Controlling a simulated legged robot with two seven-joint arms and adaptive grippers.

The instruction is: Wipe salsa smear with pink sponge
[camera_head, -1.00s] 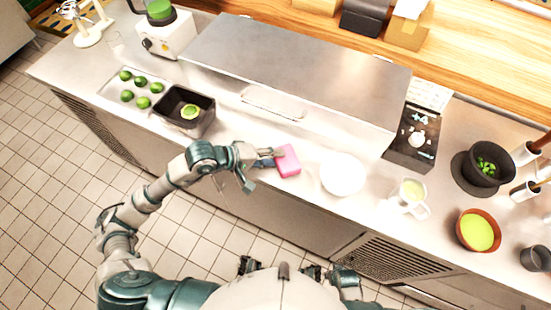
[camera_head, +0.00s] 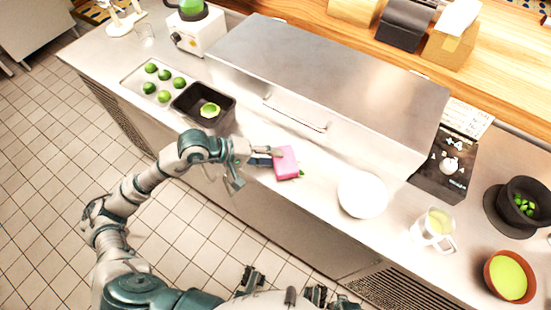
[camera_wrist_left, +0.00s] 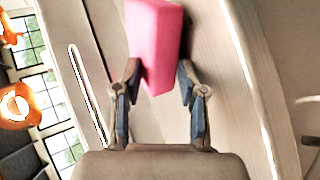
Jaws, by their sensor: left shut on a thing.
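A pink sponge (camera_head: 287,160) is held over the steel counter (camera_head: 325,160) near its front edge. My left gripper (camera_head: 268,157) is shut on the sponge from its left side. In the left wrist view, the sponge (camera_wrist_left: 153,45) stands out between the two fingers of the gripper (camera_wrist_left: 158,85). Whether it touches the counter is hard to tell. A small dark green spot (camera_head: 301,174) shows at the sponge's lower right corner; I cannot tell if it is salsa. No other smear is clear, and the sponge hides the surface under it.
A white plate (camera_head: 362,194) lies right of the sponge, then a glass mug (camera_head: 433,228) and an orange-brown bowl (camera_head: 494,287). A black bin (camera_head: 190,118) and tray of limes (camera_head: 132,82) are left. A raised steel cover (camera_head: 330,80) stands behind.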

